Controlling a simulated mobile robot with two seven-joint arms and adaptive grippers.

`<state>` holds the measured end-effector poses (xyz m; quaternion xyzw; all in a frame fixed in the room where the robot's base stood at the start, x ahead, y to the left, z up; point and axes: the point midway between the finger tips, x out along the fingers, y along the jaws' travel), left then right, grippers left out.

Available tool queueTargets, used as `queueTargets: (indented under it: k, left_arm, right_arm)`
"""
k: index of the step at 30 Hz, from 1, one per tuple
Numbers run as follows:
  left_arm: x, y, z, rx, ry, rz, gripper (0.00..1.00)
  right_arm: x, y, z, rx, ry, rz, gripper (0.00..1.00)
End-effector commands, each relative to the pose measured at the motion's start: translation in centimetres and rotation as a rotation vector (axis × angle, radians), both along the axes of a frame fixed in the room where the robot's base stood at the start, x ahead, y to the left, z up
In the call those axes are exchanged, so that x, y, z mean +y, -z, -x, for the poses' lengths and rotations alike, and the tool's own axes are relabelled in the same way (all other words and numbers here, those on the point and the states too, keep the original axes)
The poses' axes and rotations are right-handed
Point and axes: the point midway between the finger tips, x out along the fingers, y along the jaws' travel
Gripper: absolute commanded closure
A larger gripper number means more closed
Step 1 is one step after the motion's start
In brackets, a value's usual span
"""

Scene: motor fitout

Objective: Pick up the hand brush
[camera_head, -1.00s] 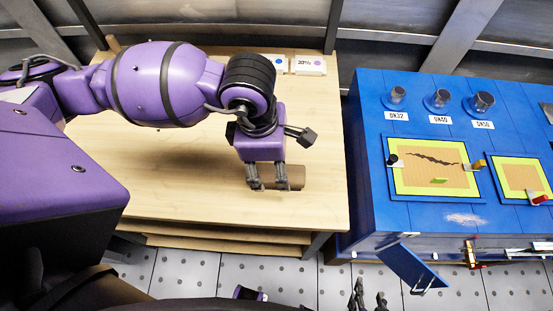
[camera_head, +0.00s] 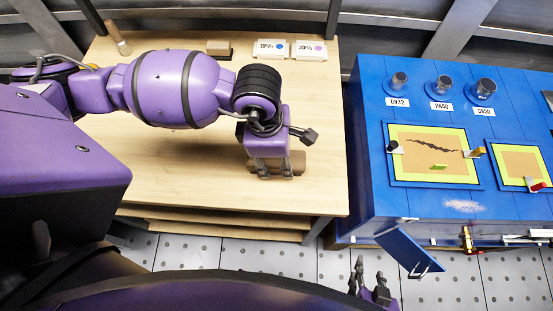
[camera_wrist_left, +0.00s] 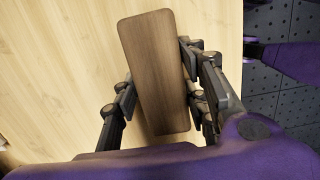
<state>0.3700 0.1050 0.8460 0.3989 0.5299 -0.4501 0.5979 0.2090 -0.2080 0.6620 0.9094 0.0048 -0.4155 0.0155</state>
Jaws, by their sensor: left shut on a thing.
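A long brown wooden block, seemingly the back of the hand brush (camera_wrist_left: 155,70), lies between the fingers of my left gripper (camera_wrist_left: 158,107) in the left wrist view. In the head view the gripper (camera_head: 276,170) points down over the wooden table near its right front corner, shut on the brush (camera_head: 298,160). No bristles show. I cannot tell whether the brush is on the table or slightly above it. My right gripper (camera_head: 370,283) shows at the bottom of the head view, its fingers apart and nothing between them.
The table (camera_head: 190,190) is largely clear. At its back are a wooden-handled tool (camera_head: 118,38), a small brown block (camera_head: 219,47) and labelled cards (camera_head: 272,48). A blue workbench (camera_head: 375,205) with metal cylinders and framed panels stands to the right, across a narrow gap.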

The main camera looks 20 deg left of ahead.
Motion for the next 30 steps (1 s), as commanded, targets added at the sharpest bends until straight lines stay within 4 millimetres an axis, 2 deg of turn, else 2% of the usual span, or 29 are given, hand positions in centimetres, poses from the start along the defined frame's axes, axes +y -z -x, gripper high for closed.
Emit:
queueTargets:
  k: [4,11,14,18,20,26,29,30]
  left_arm:
    - [0.0,-0.1,0.0,-0.001,0.0,0.001,0.91]
    - [0.0,-0.5,-0.1,-0.002,0.0,0.0,0.91]
    - [-0.1,-1.4,-0.1,-0.004,0.001,0.002,0.91]
    - [-0.1,-3.6,0.0,-0.005,0.003,0.003,0.91]
    - [-0.9,-4.6,0.8,-0.003,0.007,0.005,0.91]
    - [-3.5,-9.4,3.8,-0.008,0.009,0.007,0.91]
    - [-5.2,-10.5,5.9,-0.006,0.012,0.008,0.91]
    - [-5.7,-11.5,6.6,-0.009,0.007,0.004,0.91]
  right_arm:
    - [-0.1,0.3,0.7,0.013,0.002,0.001,0.6]
    - [-0.1,0.2,0.7,0.012,0.002,0.001,0.6]
    - [-0.1,0.1,0.4,0.007,0.002,0.001,0.6]
    - [0.0,-0.3,-0.1,-0.003,0.001,0.0,0.6]
    - [0.0,-0.4,-0.3,-0.007,0.001,-0.001,0.6]
    - [0.1,-0.9,-0.8,-0.018,0.0,-0.002,0.6]
    - [0.1,-1.1,-1.0,-0.022,0.0,-0.002,0.6]
    - [0.1,-2.7,-2.2,-0.049,0.001,-0.003,0.6]
